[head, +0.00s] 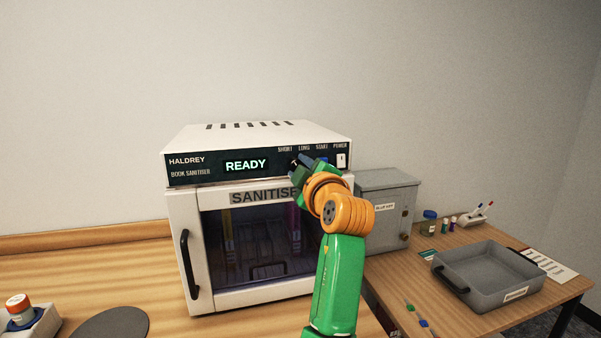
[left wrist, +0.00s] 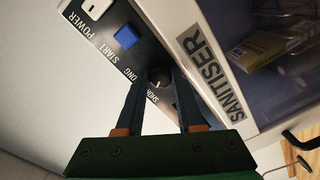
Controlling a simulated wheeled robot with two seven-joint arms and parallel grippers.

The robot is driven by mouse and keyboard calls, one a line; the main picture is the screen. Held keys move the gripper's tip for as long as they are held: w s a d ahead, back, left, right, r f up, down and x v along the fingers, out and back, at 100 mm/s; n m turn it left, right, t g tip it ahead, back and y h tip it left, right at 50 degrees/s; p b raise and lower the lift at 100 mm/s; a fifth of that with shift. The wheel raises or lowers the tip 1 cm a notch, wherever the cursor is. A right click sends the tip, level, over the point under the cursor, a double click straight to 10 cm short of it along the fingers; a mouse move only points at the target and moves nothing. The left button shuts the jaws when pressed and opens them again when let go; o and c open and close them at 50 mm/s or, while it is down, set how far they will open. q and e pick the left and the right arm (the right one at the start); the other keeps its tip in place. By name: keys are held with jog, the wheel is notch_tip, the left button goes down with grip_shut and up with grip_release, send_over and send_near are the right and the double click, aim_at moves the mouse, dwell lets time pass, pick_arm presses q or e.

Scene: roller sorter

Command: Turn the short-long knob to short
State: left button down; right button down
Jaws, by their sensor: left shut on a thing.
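The book sanitiser (head: 250,133) stands on the wooden counter, with its display (head: 245,165) reading READY. The dark short-long knob (left wrist: 158,80) is on its front panel, between the SHORT and LONG labels. In the left wrist view my left gripper (left wrist: 159,75) has its two fingers on either side of the knob, shut on it. In the head view the left gripper (head: 298,170) covers most of the knob, so its pointer direction is hard to tell. My right gripper is in neither view.
Right of the knob are the blue start button (left wrist: 125,37) and the white power switch (head: 341,160). The glass door (head: 262,245) below is closed. A grey box (head: 390,190) stands close on the right, and a grey tray (head: 485,285) lies on the side table.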

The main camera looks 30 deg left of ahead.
pick_arm(q)
jog(key=shift+r, duration=0.1)
dwell(0.3)
jog(key=c, duration=0.5)
grip_release()
